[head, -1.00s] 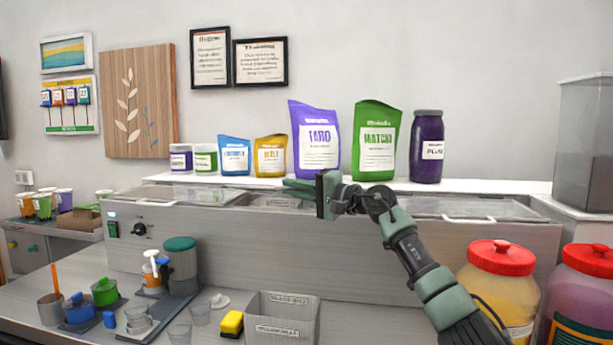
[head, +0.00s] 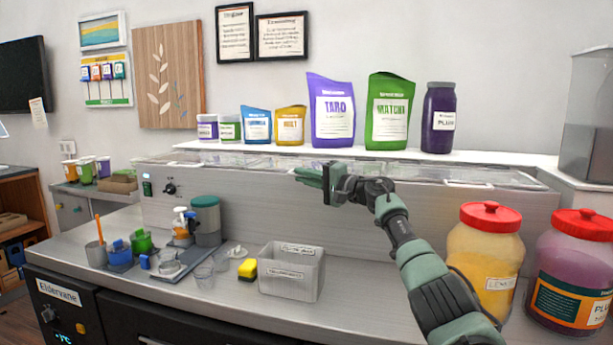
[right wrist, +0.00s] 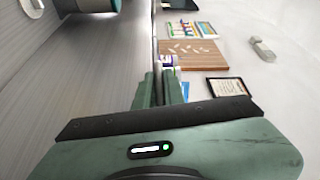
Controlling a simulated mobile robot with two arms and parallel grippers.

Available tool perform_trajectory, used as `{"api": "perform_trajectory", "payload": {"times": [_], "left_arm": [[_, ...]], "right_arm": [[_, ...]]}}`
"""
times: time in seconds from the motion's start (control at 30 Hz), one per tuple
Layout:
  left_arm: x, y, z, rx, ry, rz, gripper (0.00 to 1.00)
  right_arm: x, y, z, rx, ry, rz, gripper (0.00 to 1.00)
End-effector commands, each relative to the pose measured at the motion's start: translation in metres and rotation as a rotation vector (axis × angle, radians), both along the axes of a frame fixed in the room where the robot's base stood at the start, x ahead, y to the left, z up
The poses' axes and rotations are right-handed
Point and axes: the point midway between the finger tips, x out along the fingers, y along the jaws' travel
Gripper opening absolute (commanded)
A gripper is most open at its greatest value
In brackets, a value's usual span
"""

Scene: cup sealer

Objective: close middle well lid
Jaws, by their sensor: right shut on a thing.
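My right gripper (head: 310,176) reaches in from the lower right to the front top edge of the steel counter unit (head: 240,205). Its green fingers are shut, pointing left along that edge. The middle well lid (head: 290,161) is a clear panel that looks about flat in the unit's top, just behind the fingers. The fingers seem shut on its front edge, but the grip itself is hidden. In the right wrist view the gripper (right wrist: 165,88) shows its fingers close together, with the steel front to their left. My left gripper is not in view.
A white shelf behind the wells holds a taro bag (head: 331,112), a matcha bag (head: 389,112) and a dark plum jar (head: 438,118). Red-lidded jars (head: 486,258) stand at the right front. A grey bin (head: 292,272) and a yellow sponge (head: 247,270) sit on the lower counter.

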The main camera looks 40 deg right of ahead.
Motion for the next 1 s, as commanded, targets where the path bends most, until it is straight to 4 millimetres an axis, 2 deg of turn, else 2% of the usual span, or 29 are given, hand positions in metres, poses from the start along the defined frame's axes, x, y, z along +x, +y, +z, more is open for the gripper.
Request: {"api": "perform_trajectory", "payload": {"times": [0.03, 0.4, 0.43, 0.5, 0.83, 1.0], "left_arm": [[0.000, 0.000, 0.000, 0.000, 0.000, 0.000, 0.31], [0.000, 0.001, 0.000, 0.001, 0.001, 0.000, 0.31], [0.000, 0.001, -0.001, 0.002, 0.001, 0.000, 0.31], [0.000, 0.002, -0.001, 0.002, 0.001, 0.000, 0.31], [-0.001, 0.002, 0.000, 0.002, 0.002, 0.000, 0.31], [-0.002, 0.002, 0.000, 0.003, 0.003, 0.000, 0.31]], "right_arm": [[0.001, -0.002, -0.005, -0.003, 0.007, -0.003, 0.00], [0.001, -0.002, -0.008, -0.004, 0.012, -0.003, 0.00], [0.001, -0.002, -0.008, -0.005, 0.013, -0.003, 0.18], [0.001, -0.002, -0.008, -0.004, 0.012, -0.003, 0.32], [0.001, -0.001, -0.002, 0.000, 0.005, -0.001, 0.32], [0.001, 0.000, 0.019, -0.001, 0.001, 0.000, 0.32]]}}
